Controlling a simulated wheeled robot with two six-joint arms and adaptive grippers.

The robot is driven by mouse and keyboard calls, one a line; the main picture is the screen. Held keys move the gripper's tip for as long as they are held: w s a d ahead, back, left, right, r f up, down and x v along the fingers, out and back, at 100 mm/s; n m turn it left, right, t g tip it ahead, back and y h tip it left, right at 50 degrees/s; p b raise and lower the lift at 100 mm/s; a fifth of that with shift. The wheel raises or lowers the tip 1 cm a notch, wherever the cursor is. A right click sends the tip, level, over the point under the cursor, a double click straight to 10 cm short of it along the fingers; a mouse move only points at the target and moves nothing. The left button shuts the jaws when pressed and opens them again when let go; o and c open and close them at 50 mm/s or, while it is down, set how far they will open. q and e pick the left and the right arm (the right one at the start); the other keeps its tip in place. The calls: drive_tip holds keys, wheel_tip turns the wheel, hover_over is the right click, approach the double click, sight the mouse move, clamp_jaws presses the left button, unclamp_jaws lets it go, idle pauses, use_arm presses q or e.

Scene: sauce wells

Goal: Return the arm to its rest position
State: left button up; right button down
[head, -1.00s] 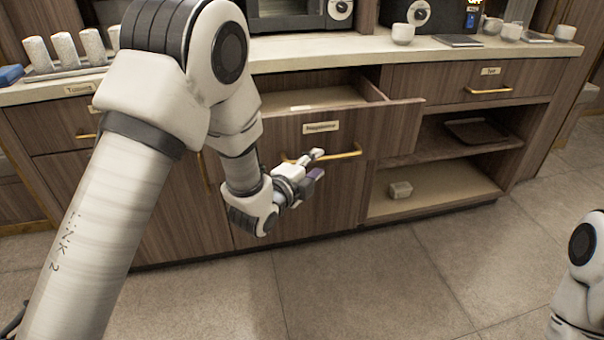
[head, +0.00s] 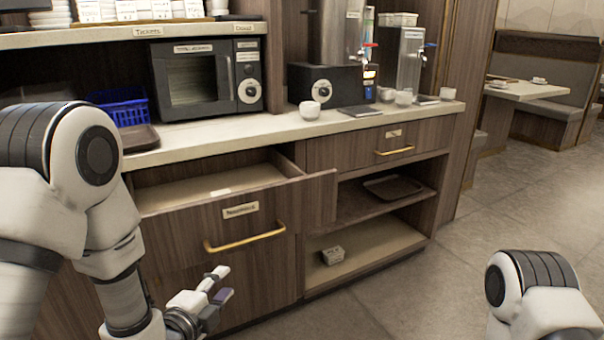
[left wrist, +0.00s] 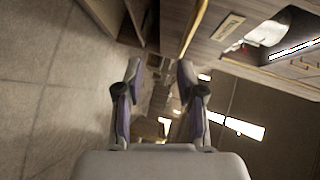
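My left arm (head: 75,170) comes in from the left in the head view. Its gripper (head: 221,283) is in front of the open drawer (head: 262,200), below and left of its gold handle (head: 245,237), and looks apart from it. In the left wrist view the two fingers of my left gripper (left wrist: 160,80) stand apart with nothing between them. My right arm (head: 540,295) shows only in part at the lower right of the head view; its gripper is out of view.
The pulled-out drawer juts from the counter (head: 290,128). A microwave (head: 200,80), a blue basket (head: 122,106) and white cups (head: 309,110) stand on the counter. A small box (head: 332,256) lies on the low shelf. The floor (head: 410,295) at right is clear.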

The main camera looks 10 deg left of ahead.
use_arm(q)
drive_tip(key=s+a+f+n+g+y, duration=0.1)
drive_tip(key=s+f+n+g, duration=0.15)
drive_tip(key=s+f, duration=0.4)
drive_tip(key=s+f+n+g, duration=0.1)
drive_tip(key=s+f+g, duration=0.2)
drive_tip(key=f, duration=0.7)
drive_tip(key=s+a+f+n+g+y, duration=0.1)
drive_tip(key=s+f+n+g, duration=0.15)
drive_tip(key=s+f, duration=0.4)
drive_tip(key=s+a+f+n+g+y, duration=0.1)
drive_tip(key=s+f+n+g, duration=0.3)
drive_tip(key=s+n, duration=0.25)
drive_tip(key=s+a+f+n+g, duration=0.1)
drive_tip(key=s+f+n+g, duration=0.25)
drive_tip(key=s+n, duration=0.3)
wheel_tip(320, 180, up, 24)
drive_tip(key=p, duration=2.4)
drive_tip(key=shift+s+p, duration=0.2)
drive_tip(key=shift+p, duration=0.1)
